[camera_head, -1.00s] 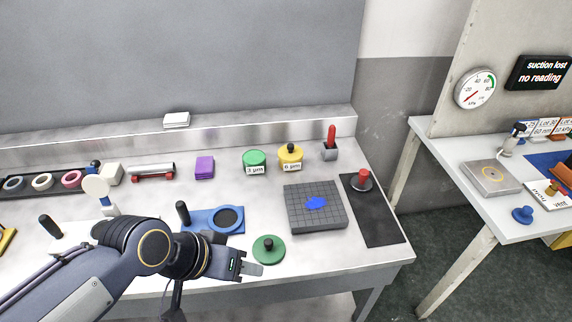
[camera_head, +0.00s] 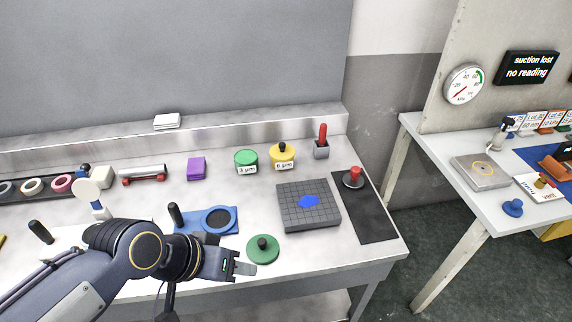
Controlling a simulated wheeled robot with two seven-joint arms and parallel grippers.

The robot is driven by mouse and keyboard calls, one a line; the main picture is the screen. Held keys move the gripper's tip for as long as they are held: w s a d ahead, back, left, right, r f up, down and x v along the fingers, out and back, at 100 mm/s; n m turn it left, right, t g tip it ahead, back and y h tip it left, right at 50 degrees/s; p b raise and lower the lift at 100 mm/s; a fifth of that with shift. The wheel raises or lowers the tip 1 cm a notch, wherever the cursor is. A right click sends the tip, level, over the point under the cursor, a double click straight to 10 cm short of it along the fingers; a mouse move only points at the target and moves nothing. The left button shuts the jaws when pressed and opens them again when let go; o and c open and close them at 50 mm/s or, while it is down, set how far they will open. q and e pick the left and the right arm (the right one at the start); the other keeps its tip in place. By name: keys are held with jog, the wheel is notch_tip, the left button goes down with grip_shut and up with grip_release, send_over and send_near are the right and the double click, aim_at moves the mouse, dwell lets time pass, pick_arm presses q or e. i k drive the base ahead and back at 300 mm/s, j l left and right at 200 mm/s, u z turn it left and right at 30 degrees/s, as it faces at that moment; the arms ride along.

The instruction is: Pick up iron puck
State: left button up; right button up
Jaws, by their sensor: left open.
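Two knobbed pucks stand on the steel bench, and no label in view names either as iron. My right gripper is out of view.
A dark gridded plate (camera_head: 292,215) with a blue patch lies right of the green disc. A blue holder with a ring (camera_head: 229,232) is behind my gripper. Green (camera_head: 246,157) and yellow (camera_head: 282,150) jars stand farther back. A second table (camera_head: 480,208) stands at right across a gap.

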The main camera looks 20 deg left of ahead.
aim_at(353, 180)
jog(key=i+l, duration=0.55)
jog(key=l, duration=0.25)
jog(key=i+l, duration=0.3)
jog(key=i+l+u, duration=0.1)
jog(key=i+l, duration=0.15)
jog(key=l, duration=0.25)
